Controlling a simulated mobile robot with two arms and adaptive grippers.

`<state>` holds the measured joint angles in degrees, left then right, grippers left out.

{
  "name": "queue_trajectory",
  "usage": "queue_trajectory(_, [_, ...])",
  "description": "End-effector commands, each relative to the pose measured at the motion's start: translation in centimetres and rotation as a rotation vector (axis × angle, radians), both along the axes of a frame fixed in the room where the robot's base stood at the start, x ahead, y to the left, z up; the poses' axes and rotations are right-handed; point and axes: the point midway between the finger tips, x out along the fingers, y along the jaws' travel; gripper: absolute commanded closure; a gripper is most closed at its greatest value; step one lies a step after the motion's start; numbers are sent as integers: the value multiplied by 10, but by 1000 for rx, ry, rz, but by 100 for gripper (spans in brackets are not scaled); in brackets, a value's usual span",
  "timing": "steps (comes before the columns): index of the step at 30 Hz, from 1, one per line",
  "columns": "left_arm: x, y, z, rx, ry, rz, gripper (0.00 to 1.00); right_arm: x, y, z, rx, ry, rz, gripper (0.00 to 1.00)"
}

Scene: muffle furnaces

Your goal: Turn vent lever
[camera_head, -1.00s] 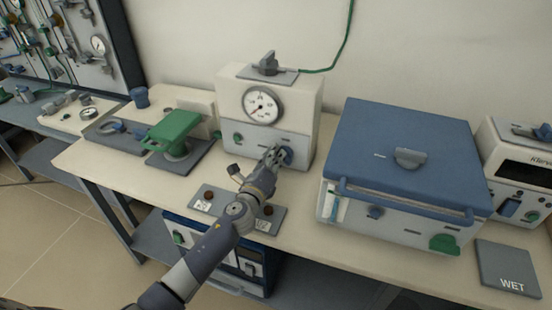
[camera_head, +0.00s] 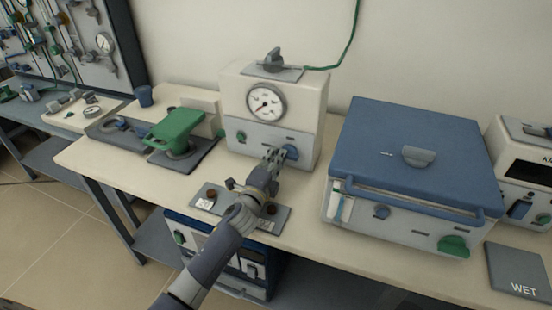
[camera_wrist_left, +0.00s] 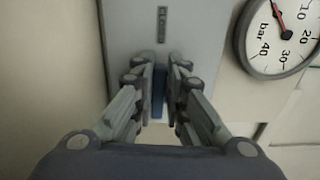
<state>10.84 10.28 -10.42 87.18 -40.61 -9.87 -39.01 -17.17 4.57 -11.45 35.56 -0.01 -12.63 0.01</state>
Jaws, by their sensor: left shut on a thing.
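The white unit (camera_head: 233,85) with a round pressure gauge (camera_head: 266,102) stands on the bench. A blue handle (camera_head: 292,152) sits on its grey front panel, and a grey lever (camera_head: 273,59) stands on its top. I cannot tell by any label which is the vent lever. My left gripper (camera_head: 276,155) is at the blue handle. In the left wrist view, the fingers (camera_wrist_left: 159,88) are shut on the blue handle (camera_wrist_left: 159,98), seen as a narrow blue strip between them. The fingers hide most of it. My right gripper is not in view.
A blue-lidded box furnace (camera_head: 410,125) stands to the right, with a WET pad (camera_head: 515,270) near it. A green-handled device (camera_head: 176,130) is to the left. A grey plate with dark knobs (camera_head: 207,199) lies below my wrist. A green cable (camera_head: 350,45) hangs behind.

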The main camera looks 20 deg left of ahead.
Motion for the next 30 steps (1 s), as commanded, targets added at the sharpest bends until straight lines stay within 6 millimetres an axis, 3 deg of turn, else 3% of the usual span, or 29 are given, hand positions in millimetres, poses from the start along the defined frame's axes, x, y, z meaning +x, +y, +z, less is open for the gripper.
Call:
queue_trajectory(18, [0,-1,-2,-39,3,-1,100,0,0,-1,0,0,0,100])
queue_trajectory(19, [0,-1,-2,-39,3,-1,81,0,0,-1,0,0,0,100])
queue_trajectory(21, [0,-1,-2,-39,3,-1,68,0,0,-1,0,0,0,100])
queue_trajectory(30, [0,0,-1,-36,2,0,68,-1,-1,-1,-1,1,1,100])
